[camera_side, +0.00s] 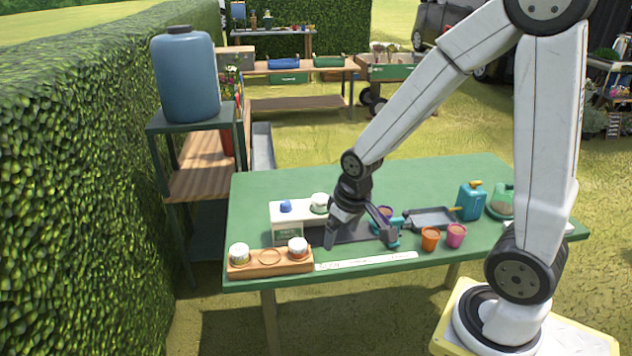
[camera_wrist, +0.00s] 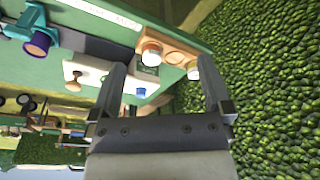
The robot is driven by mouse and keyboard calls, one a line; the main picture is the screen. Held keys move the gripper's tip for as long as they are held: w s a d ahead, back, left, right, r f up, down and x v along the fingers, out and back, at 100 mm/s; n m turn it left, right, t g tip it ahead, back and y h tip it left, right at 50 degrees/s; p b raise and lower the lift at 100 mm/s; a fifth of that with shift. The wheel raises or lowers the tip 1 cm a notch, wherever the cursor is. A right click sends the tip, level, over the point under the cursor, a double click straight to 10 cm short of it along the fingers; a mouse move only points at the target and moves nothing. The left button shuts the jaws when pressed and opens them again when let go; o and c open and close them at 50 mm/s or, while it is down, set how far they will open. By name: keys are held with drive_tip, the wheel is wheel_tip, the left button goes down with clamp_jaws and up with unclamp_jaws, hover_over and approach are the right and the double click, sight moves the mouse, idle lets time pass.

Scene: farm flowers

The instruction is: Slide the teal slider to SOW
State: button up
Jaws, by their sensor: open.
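The teal slider (camera_side: 394,243) shows beside the right finger of my gripper, at the right part of a dark track (camera_side: 352,228). In the wrist view the teal slider (camera_wrist: 22,22) is at the upper left, apart from both fingers, with a purple round piece by it. A white label strip (camera_side: 366,261) runs along the table's front edge; its words are too small to read, so I cannot tell which end is SOW. My gripper (camera_side: 358,236) is open and empty above the track; it also shows in the wrist view (camera_wrist: 162,66).
A wooden rack (camera_side: 270,268) with jars stands front left. A white box (camera_side: 288,230) with a blue knob stands behind it. An orange pot (camera_side: 430,239), a pink pot (camera_side: 456,235), a dark tray (camera_side: 432,217) and a teal can (camera_side: 471,201) are at right. The table's back is clear.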

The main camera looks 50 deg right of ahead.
drive_tip(key=w+d+f+m+g, duration=0.1)
drive_tip(key=d+m, duration=0.1)
drive_tip(key=d, duration=0.6)
drive_tip(key=w+d+f+m, duration=0.2)
drive_tip(key=d, duration=0.5)
drive_tip(key=m+g, duration=0.1)
drive_tip(key=m, duration=0.2)
hover_over(397, 218)
wheel_tip(397, 218, down, 3)
drive_tip(key=shift+s+r, duration=0.1)
drive_tip(key=shift+f, duration=0.2)
drive_tip(key=shift+f, duration=3.75)
clamp_jaws()
